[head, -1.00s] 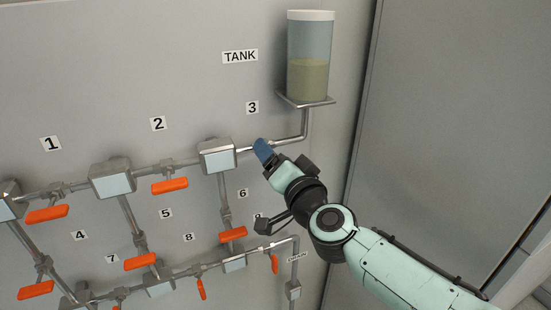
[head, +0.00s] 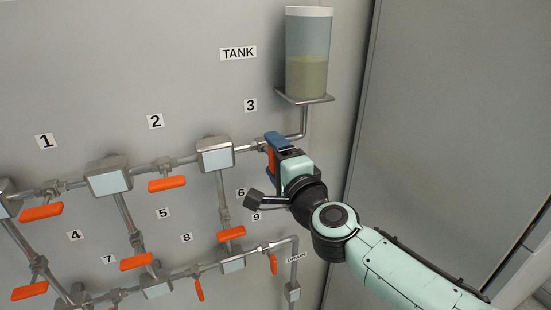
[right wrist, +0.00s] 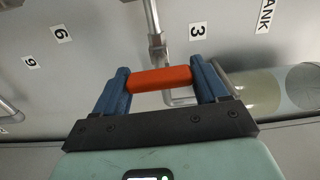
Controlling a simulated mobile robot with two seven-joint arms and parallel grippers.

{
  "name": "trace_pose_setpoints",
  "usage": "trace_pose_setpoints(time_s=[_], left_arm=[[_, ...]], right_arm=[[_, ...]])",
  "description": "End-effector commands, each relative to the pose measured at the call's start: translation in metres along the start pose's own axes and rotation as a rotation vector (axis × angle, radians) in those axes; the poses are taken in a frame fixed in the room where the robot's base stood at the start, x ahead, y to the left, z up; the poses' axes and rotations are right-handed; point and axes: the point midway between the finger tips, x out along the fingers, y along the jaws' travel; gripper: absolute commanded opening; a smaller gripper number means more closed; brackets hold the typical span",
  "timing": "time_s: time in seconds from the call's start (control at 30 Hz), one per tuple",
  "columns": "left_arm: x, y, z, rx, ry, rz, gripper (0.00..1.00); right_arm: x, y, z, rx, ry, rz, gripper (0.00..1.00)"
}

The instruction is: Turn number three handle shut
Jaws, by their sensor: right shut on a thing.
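The number three handle (head: 271,160) is an orange bar on the pipe under the "3" label (head: 251,105). It stands roughly upright in the head view, crosswise to the pipe. My right gripper (head: 272,161) has its blue fingers at the two ends of this bar and is shut on it. In the right wrist view the orange handle (right wrist: 160,79) spans between the two blue fingers of my right gripper (right wrist: 162,82), with the pipe (right wrist: 155,20) running away from it at a right angle. My left gripper is not in view.
The tank (head: 308,55) stands on a bracket above and right of the gripper. Other orange handles, such as those under number 2 (head: 167,184) and number 6 (head: 231,233), lie left and below. A grey panel (head: 460,130) fills the right side.

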Motion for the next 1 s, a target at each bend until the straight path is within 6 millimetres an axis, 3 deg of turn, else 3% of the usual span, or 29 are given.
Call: trace_pose_setpoints(time_s=[0.6, 0.63, 0.7, 1.0], left_arm=[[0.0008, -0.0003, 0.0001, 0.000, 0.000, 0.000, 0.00], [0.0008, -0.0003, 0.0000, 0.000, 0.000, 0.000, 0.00], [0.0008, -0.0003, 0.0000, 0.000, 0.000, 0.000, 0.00], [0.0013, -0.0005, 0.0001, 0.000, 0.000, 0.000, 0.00]], right_arm=[[0.0001, 0.0006, 0.0001, 0.044, 0.000, 0.001, 0.42], [0.0001, 0.0006, 0.0001, 0.044, 0.000, 0.001, 0.79], [0.0001, 0.0006, 0.0001, 0.043, 0.000, 0.001, 0.94], [-0.0018, 0.0002, -0.0001, 0.041, 0.000, 0.000, 0.94]])
